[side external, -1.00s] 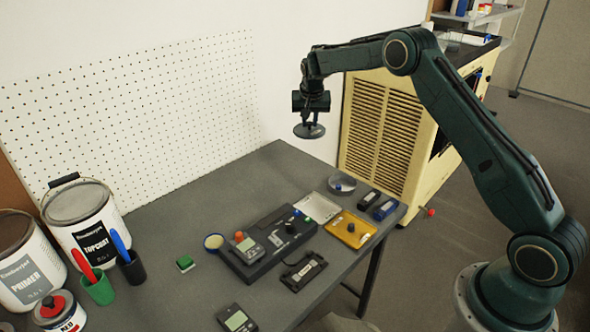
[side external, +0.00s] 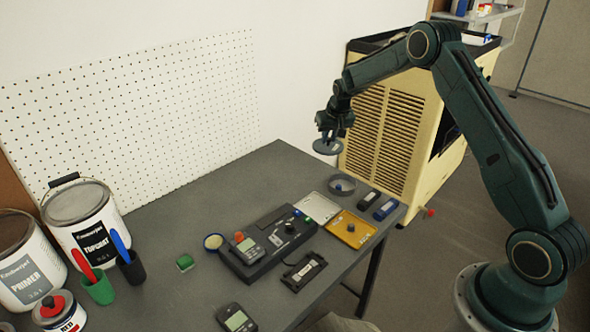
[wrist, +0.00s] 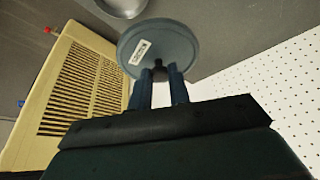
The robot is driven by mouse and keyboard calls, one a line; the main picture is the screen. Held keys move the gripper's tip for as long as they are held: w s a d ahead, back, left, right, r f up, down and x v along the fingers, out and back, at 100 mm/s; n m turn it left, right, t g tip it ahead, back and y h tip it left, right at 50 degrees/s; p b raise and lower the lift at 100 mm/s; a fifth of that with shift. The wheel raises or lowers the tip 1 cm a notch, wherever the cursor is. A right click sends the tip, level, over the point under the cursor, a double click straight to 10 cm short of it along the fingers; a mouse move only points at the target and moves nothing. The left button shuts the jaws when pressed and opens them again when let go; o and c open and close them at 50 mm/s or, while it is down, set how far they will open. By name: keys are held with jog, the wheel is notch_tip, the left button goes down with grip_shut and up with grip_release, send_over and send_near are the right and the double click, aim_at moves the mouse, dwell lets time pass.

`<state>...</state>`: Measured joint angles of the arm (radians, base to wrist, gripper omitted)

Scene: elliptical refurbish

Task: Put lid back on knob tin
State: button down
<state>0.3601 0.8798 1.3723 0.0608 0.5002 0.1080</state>
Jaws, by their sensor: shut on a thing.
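The lid is a grey-blue disc (side external: 327,148) with a small central knob. My gripper (side external: 328,135) is shut on that knob and holds the lid in the air beyond and above the table's far right part. In the wrist view the lid (wrist: 176,44) shows a small white label, and the fingertips (wrist: 160,72) close on its dark knob. The knob tin (side external: 342,187) looks like the round, shallow, open grey tin near the table's far right edge, below and slightly right of the lid. Part of a round metal rim (wrist: 122,8) shows at the top of the wrist view, apart from the lid.
Beside the tin lie a white tray (side external: 317,207), a yellow tray (side external: 351,230) with a dark knob, and two small dark boxes (side external: 378,205). A black device (side external: 268,245) is nearer. A cream louvred cabinet (side external: 385,125) stands behind the table. The far left tabletop is clear.

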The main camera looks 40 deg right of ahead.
jog(key=s+d+f+n+y, duration=0.1)
jog(key=s+f+n, duration=0.1)
jog(key=s+f, duration=0.2)
jog(key=shift+s+d+f+n+t, duration=0.2)
jog(key=shift+s+f+n+t, duration=0.15)
jog(key=shift+s, duration=0.9)
jog(key=shift+f, duration=0.1)
jog(key=shift+f, duration=3)
jog(key=shift+f, duration=0.2)
jog(key=c, duration=0.7)
grip_release()
jog(key=shift+c, duration=0.2)
jog(key=shift+r, duration=0.1)
